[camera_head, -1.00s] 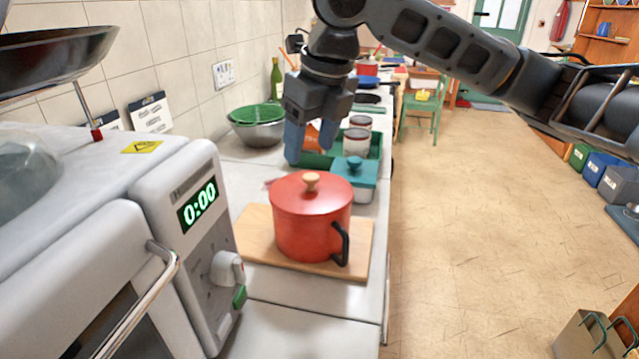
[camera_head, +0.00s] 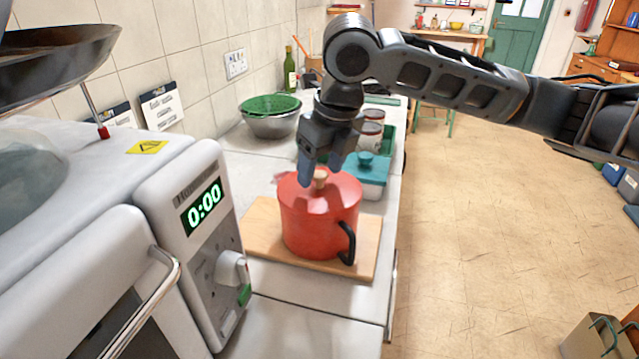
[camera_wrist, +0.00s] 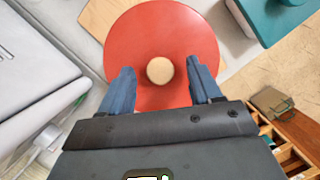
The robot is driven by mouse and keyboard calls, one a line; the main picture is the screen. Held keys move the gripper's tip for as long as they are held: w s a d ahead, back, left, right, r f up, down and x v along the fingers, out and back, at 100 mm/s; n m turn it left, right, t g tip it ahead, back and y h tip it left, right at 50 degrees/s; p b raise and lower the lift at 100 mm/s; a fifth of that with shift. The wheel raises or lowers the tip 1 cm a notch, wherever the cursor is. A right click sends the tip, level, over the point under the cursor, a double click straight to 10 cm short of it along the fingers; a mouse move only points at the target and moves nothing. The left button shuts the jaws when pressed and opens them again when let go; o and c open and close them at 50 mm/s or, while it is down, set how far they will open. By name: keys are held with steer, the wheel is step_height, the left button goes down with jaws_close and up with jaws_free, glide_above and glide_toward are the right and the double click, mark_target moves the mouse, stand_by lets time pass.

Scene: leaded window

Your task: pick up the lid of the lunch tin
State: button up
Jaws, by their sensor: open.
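The lunch tin looks to be the pale box (camera_head: 371,191) with a teal lid (camera_head: 352,171) and round teal knob, behind and right of a red pot (camera_head: 318,223). The lid is on the box. Its teal corner shows at the top right of the wrist view (camera_wrist: 272,22). My gripper (camera_head: 321,174) is open and empty, over the red pot's lid, not the teal one. In the wrist view its blue fingers (camera_wrist: 160,66) stand either side of the pot's wooden knob (camera_wrist: 160,71), with gaps; the exact height is unclear.
The pot stands on a wooden board (camera_head: 262,240), its black handle facing front right. A white oven (camera_head: 190,230) is at left.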

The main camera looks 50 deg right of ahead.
steer(key=shift+f, duration=0.25)
steer(key=shift+c, duration=0.4)
jaws_close()
steer(key=shift+r, duration=0.1)
